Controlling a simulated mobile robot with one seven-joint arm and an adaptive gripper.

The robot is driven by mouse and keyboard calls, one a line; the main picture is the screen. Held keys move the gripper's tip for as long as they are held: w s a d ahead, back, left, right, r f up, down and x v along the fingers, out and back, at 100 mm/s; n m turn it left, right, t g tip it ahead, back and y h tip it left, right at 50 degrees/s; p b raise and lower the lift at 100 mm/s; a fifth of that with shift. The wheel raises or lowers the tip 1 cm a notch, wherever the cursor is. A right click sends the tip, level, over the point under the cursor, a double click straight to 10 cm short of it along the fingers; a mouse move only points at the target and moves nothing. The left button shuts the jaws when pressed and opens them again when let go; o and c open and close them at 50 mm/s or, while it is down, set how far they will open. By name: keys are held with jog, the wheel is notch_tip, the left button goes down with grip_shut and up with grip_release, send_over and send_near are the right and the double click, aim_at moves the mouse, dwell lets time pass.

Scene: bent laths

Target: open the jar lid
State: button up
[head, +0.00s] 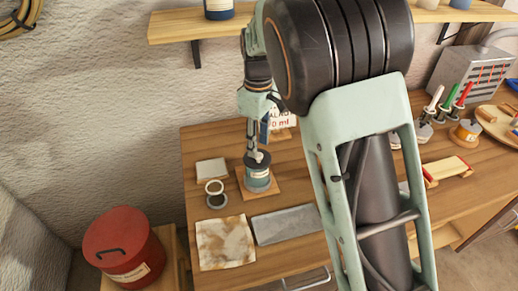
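The jar (257,184) stands upright on a small wooden board on the bench, at the middle left of the head view. It has a teal body with a pale label and a dark lid (249,161) that appears to be seated on it. My gripper (258,156) points straight down at the lid from above, and its tips are at or touching the top. The fingers are too small to show whether they are open or closed on the lid. My arm hides part of the bench to the right.
A red canister (123,245) is at lower left. A shelf (180,25) hangs above.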

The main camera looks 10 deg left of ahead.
aim_at(259, 154)
jog(key=shift+f, duration=1.65)
grip_shut()
